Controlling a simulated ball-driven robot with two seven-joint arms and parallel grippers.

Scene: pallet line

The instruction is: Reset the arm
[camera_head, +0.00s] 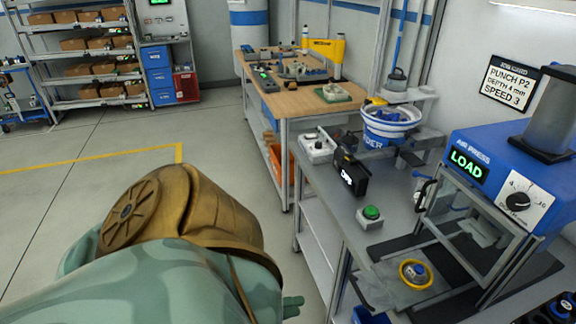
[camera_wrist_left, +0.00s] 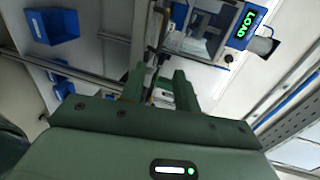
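My left arm, green with a bronze joint, fills the lower left of the head view. Most of my left gripper is hidden behind it; only a small green part (camera_head: 292,306) shows by the arm's lower right edge. In the left wrist view, the two green fingers of my left gripper (camera_wrist_left: 159,88) stand apart with nothing visibly held between them. My right gripper is not seen in either view.
The air press (camera_head: 500,175), reading LOAD, stands on a grey bench at right, with a green button (camera_head: 371,212) and a yellow ring (camera_head: 416,273). A wooden bench (camera_head: 290,100) stands behind. Open floor (camera_head: 60,210) lies left. Blue bins (camera_wrist_left: 55,27) show in the wrist view.

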